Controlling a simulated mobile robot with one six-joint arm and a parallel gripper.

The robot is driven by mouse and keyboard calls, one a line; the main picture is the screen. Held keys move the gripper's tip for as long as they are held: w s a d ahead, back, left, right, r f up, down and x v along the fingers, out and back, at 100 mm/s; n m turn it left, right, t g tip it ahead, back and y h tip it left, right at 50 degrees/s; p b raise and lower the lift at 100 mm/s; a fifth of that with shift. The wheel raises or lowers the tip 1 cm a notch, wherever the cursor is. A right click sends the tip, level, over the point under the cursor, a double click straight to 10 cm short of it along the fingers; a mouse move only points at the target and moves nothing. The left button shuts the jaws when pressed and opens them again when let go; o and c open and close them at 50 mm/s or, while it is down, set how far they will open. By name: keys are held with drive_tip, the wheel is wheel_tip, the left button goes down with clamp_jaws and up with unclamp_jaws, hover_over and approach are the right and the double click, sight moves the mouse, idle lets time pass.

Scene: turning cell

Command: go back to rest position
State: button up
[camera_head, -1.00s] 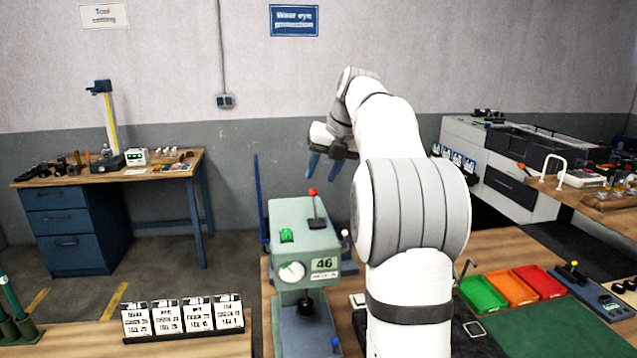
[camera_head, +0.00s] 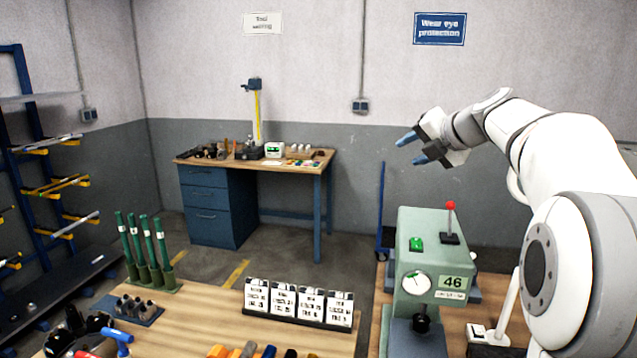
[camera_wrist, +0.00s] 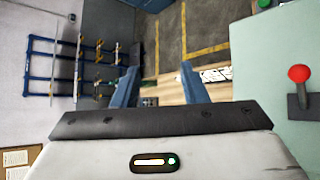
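My gripper (camera_head: 412,148) is raised in the air in the head view, up and left of the green machine marked 46 (camera_head: 436,250). Its two blue fingers point left and stand apart with nothing between them. In the wrist view the open fingers (camera_wrist: 158,85) also show a clear gap, with the floor and a wooden bench top far beyond. The white arm reaches in from the right side of the head view.
The machine's red-knobbed lever (camera_head: 450,222) stands below my gripper. A bench (camera_head: 200,318) holds several white cards (camera_head: 298,303) and green tubes. A blue desk (camera_head: 218,205) stands at the back, a rack (camera_head: 40,190) at the left. Air around the gripper is clear.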

drive_tip(key=s+d+f+m+t+h+b, duration=0.15)
drive_tip(key=s+f+m+h, duration=0.35)
drive_tip(key=m, duration=0.6)
drive_tip(key=s+d+f+m+t+h+b, duration=0.1)
drive_tip(key=s+f+m+t+h+b, duration=0.15)
drive_tip(key=s+m+h, duration=0.6)
drive_tip(key=s+a+f+m+g+y, duration=0.2)
drive_tip(key=s+a+f+m+g, duration=0.1)
drive_tip(key=s+f, duration=0.4)
drive_tip(key=s+a+f+m+g+y+b, duration=0.1)
drive_tip(key=s+a+f+m+g+y, duration=0.1)
drive_tip(key=s+f, duration=0.6)
drive_tip(key=s+a+f+m+g+y, duration=0.3)
drive_tip(key=s+f+m+g, duration=0.3)
drive_tip(key=f, duration=0.4)
drive_tip(key=shift+s+a+f+y+b, duration=0.3)
drive_tip(key=shift+s+a+y+b, duration=0.05)
drive_tip(key=shift+s, duration=0.45)
